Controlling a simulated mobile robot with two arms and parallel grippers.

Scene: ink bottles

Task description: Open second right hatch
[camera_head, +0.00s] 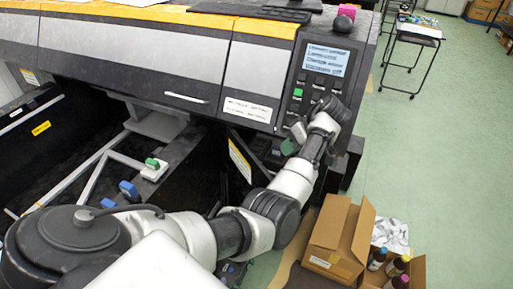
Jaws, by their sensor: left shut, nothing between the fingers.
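The large printer (180,65) fills the upper left, with grey front panels and a yellow strip. Below its control panel, a dark hatch panel (240,160) with a yellow and white label stands at an angle beside a dark opening. I cannot tell for sure whether it is the second right hatch. My left arm reaches across the lower middle and bends up to the printer's right end. My left gripper (297,133) is shut and empty, just below the control panel buttons; its fingertips are small and partly hidden by the wrist. My right gripper is not in view.
The control panel (322,72) has a lit screen and a green button. Open cardboard boxes (340,238) stand on the floor at lower right, one holding several ink bottles (398,265). A small black-framed table (415,35) is at upper right. Green floor is clear at right.

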